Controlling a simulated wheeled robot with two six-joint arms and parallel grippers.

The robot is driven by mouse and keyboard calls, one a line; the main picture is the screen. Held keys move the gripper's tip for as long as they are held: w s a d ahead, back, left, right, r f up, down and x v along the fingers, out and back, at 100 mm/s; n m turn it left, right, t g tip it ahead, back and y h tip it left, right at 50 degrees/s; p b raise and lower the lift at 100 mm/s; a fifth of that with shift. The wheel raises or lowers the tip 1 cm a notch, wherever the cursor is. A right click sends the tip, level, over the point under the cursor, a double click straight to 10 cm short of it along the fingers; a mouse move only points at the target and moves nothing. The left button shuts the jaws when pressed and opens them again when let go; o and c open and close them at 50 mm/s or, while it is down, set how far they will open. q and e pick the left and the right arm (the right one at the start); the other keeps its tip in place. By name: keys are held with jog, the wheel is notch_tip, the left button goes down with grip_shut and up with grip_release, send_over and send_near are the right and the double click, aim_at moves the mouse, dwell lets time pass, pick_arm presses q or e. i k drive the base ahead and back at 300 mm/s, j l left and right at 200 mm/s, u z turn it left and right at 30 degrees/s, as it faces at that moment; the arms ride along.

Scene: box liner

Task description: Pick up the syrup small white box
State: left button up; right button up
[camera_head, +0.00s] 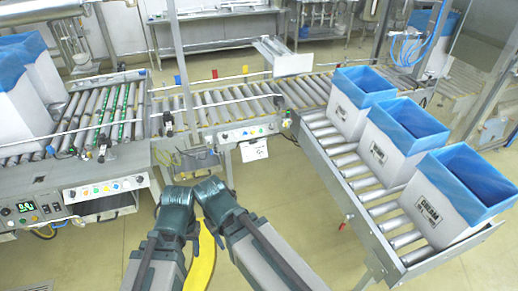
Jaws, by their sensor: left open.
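My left gripper (182,172) is at the lower middle of the head view, in front of the conveyors. It is open, and I see nothing held in it. My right gripper (208,178) is close beside it; its jaws are too unclear to read. I cannot pick out a small white box marked syrup. White boxes with blue liners stand on the right roller conveyor: a near one (436,208) with a label that seems to read CREAM, a middle one (390,148) and a far one (348,108), whose labels are too small to read. Both grippers are well apart from them.
More white boxes with blue liners (26,100) stand on the left conveyor (95,120). A middle roller conveyor (235,105) runs across in front of me. The right conveyor's side rail (345,200) bounds the open floor (310,235). A steel table (215,28) stands behind.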

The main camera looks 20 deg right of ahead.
aim_at(355, 90)
jog(key=i, duration=0.7)
jog(key=z, duration=2)
